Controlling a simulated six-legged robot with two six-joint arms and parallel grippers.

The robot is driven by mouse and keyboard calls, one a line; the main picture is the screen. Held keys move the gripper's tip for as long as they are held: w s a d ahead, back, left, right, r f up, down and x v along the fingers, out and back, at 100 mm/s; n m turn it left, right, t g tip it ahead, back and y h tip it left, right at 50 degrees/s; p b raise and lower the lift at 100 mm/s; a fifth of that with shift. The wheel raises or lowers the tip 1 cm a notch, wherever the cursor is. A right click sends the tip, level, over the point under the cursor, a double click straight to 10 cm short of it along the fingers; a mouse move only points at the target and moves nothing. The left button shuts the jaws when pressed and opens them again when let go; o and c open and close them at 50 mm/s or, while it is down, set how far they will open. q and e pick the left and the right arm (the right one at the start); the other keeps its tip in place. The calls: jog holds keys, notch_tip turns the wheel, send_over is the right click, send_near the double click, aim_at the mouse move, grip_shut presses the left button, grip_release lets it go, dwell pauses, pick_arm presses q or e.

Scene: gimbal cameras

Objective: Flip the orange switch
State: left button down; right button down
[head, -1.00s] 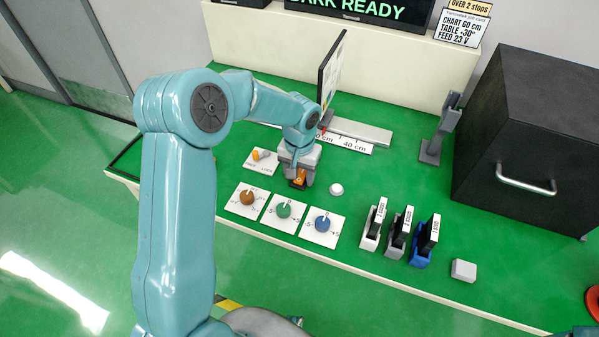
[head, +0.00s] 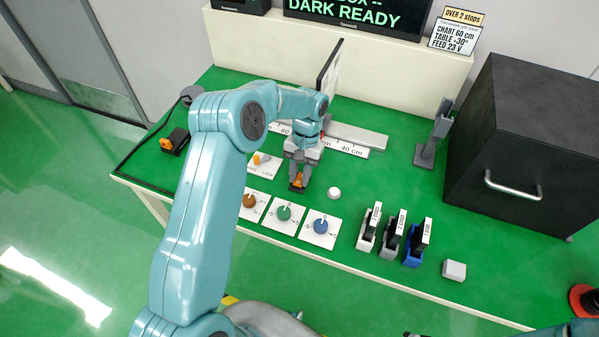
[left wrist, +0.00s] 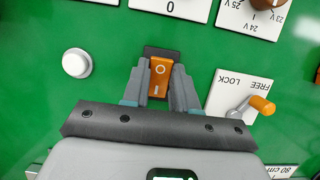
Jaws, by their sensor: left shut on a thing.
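The orange switch (left wrist: 158,78) is a rocker marked O and I on a dark base. In the left wrist view it sits between the two grey fingers of my left gripper (left wrist: 160,92). In the head view the left gripper (head: 298,182) points down at the table behind the row of dials, shut on the orange switch, which is partly hidden by the fingers. My right gripper is not in view.
A lever on a FREE/LOCK plate (left wrist: 236,96) is close beside the gripper. A white button (head: 334,193) is on the other side. Brown, green and blue dials (head: 320,227) stand in front. A black box with an orange part (head: 174,141) lies far left.

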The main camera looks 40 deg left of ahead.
pick_arm(q)
jog(key=shift+r, duration=0.1)
jog(key=c, duration=0.9)
grip_release()
jog(key=shift+w+r, duration=0.2)
jog(key=shift+r, duration=0.1)
jog(key=v, duration=1.1)
jog(key=shift+r+b, duration=0.15)
jog(key=shift+b, duration=0.15)
